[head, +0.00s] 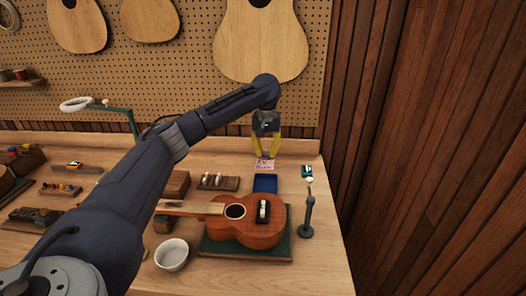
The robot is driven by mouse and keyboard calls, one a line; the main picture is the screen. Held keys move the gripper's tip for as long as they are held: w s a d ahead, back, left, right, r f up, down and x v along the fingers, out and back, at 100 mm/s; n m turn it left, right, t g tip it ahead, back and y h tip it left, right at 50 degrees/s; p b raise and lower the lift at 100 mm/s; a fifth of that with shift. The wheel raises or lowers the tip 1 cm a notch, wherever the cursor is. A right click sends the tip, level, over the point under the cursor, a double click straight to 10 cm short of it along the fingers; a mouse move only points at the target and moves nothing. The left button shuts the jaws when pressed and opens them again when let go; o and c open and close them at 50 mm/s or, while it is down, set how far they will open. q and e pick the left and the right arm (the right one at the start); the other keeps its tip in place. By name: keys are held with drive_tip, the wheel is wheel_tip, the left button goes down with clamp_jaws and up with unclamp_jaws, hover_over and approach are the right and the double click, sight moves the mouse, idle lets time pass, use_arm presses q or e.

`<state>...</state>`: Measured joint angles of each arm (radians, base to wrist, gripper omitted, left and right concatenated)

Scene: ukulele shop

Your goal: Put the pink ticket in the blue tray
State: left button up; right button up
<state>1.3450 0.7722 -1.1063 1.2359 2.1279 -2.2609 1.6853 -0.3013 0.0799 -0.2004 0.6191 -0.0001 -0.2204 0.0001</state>
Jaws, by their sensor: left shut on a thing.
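The pink ticket (265,164) is held between the yellow fingertips of my left gripper (265,154), above the back of the workbench. The blue tray (265,183) sits on the bench just below the ticket in the picture, behind the ukulele's body. The ticket appears just above the tray's far edge in the picture; I cannot tell its exact height. My right gripper is not in the head view.
A ukulele (243,232) lies on a green mat (220,248) in front of the tray. A small stand (307,215) rises on the right. A white bowl (172,254) is at the front. A dark block with light pieces (218,182) lies left of the tray.

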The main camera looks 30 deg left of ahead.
sight(266, 183)
use_arm(q)
drive_tip(key=shift+a, duration=0.1)
idle(0.5)
drive_tip(key=shift+f, duration=6.25)
drive_tip(key=o, duration=1)
drive_tip(key=shift+o, duration=0.2)
drive_tip(key=shift+r, duration=3.45)
